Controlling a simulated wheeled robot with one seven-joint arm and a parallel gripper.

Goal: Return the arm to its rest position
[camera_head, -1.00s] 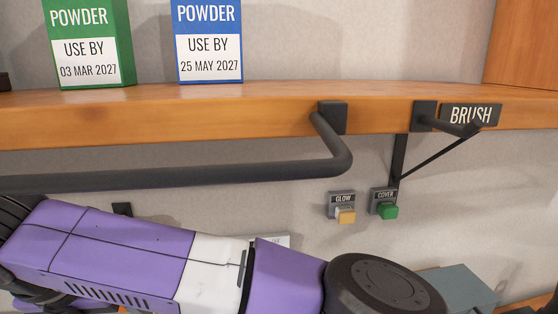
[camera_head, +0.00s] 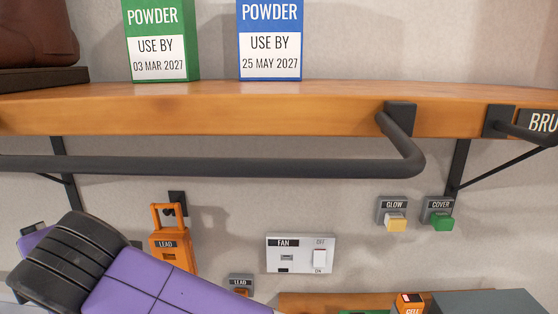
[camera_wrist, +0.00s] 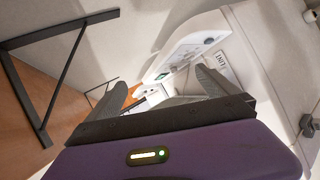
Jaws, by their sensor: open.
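My gripper (camera_wrist: 160,82) shows in the wrist view with its two grey fingers apart and nothing between them. Beyond the fingers is a white unit with a panel (camera_wrist: 185,50) and a label; much of it is hidden behind the fingers and the purple wrist housing. In the head view my purple and black arm crosses the lower left. The gripper itself is out of that view.
A wooden shelf (camera_head: 300,116) with a dark rail (camera_head: 220,167) spans the head view. It bears a green powder box (camera_head: 160,42) and a blue one (camera_head: 270,40). An orange lead (camera_head: 172,252), fan switch (camera_head: 300,254), and yellow (camera_head: 396,224) and green (camera_head: 441,222) buttons are on the wall.

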